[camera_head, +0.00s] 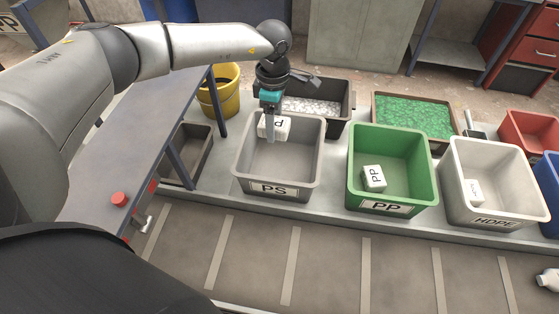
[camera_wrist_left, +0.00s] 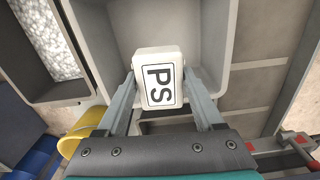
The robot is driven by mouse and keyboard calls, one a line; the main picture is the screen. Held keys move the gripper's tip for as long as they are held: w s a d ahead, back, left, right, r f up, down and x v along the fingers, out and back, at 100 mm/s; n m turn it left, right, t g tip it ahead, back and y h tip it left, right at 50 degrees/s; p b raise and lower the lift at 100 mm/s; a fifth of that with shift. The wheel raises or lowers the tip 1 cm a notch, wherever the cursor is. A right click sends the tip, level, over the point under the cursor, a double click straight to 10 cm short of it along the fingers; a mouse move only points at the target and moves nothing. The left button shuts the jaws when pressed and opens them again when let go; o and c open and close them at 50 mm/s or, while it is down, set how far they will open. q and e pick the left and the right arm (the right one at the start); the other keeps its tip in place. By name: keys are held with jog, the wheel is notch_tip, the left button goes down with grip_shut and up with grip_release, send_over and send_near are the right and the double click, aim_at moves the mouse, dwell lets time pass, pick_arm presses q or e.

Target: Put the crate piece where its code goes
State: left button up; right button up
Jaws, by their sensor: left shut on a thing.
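A white block marked PS (camera_wrist_left: 158,80) is between the fingers of my left gripper (camera_wrist_left: 162,92), which is shut on it. In the head view the same white piece (camera_head: 267,127) shows at my left gripper (camera_head: 270,128), over the back part of the grey bin labelled PS (camera_head: 274,190). The piece appears held at or above the bin's opening; its exact height is hard to tell. The green bin labelled PP (camera_head: 388,208) holds a white block marked PP (camera_head: 374,178). The white bin labelled HDPE (camera_head: 497,220) holds a white block (camera_head: 474,192). My right gripper is not in view.
Behind the bins are a dark tray of pale flakes (camera_head: 347,100), a tray of green flakes (camera_head: 412,115) and a yellow bucket (camera_head: 220,97). A red bin (camera_head: 530,130) stands at the right. A slatted conveyor (camera_head: 330,262) runs in front; a white bottle-like item (camera_head: 548,280) lies at its right.

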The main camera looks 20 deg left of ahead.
pick_arm(q)
jog(key=o, duration=1.4)
jog(key=shift+r, duration=0.1)
notch_tip(320, 180, up, 15)
jog(key=b, duration=0.1)
jog(key=shift+b, duration=0.3)
jog(key=shift+s, duration=0.1)
